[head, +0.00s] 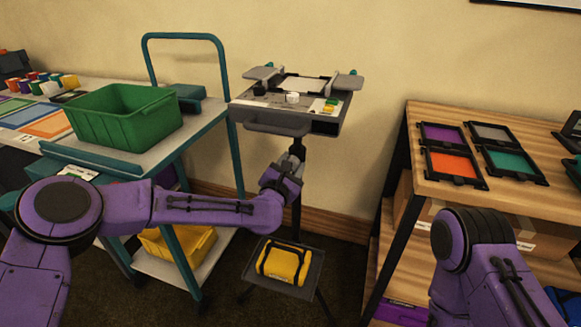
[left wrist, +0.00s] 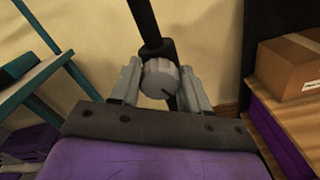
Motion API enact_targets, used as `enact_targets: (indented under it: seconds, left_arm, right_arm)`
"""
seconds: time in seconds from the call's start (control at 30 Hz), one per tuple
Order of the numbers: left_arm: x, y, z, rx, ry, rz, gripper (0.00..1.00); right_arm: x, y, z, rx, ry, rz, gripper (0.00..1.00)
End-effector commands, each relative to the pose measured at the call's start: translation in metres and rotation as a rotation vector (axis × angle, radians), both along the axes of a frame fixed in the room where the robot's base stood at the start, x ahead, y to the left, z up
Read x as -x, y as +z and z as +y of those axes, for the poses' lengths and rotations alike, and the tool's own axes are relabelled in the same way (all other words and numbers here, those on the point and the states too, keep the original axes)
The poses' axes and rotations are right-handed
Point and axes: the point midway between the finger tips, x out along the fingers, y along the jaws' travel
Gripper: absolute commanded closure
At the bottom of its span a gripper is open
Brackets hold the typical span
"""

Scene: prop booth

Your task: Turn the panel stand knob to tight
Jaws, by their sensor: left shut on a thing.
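The panel stand (head: 318,128) stands against the wall, with a grey head on a black pole. Its knob (left wrist: 159,78) is a light grey ribbed round knob with a dark mark on its face, on the black pole in the left wrist view. My left gripper (head: 296,152) reaches the pole just below the stand's head. In the left wrist view its two grey fingers (left wrist: 160,82) are shut on the knob, one on each side. In the head view the knob is hidden by the gripper. My right gripper is outside the views.
A teal cart with a green bin (head: 124,118) stands left of the stand. A yellow bag (head: 284,263) lies on a low tray under it. A wooden shelf (head: 480,195) with several colored frames stands at the right.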

Motion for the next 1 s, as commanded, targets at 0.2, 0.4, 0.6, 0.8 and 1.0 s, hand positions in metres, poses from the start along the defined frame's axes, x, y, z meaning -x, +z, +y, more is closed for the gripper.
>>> enact_targets:
  seconds: [0.2,0.4,0.6,0.8,1.0]
  left_arm:
    - [0.0003,-0.0005,-0.001,-0.196,0.0,-0.064,0.84]
    - [0.0004,-0.0007,-0.0014,-0.378,-0.001,-0.124,0.85]
    - [0.0007,-0.0009,-0.002,-0.558,-0.001,-0.182,0.85]
    - [0.0009,-0.0016,-0.0027,-0.74,-0.002,-0.242,0.85]
    - [0.0011,-0.0024,-0.0031,-0.91,-0.002,-0.296,0.85]
  right_arm:
    - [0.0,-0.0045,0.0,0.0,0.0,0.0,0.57]
    - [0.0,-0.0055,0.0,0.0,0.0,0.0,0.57]
    - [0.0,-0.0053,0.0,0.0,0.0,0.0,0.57]
    - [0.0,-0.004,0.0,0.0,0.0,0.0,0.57]
    - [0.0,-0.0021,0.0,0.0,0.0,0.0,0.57]
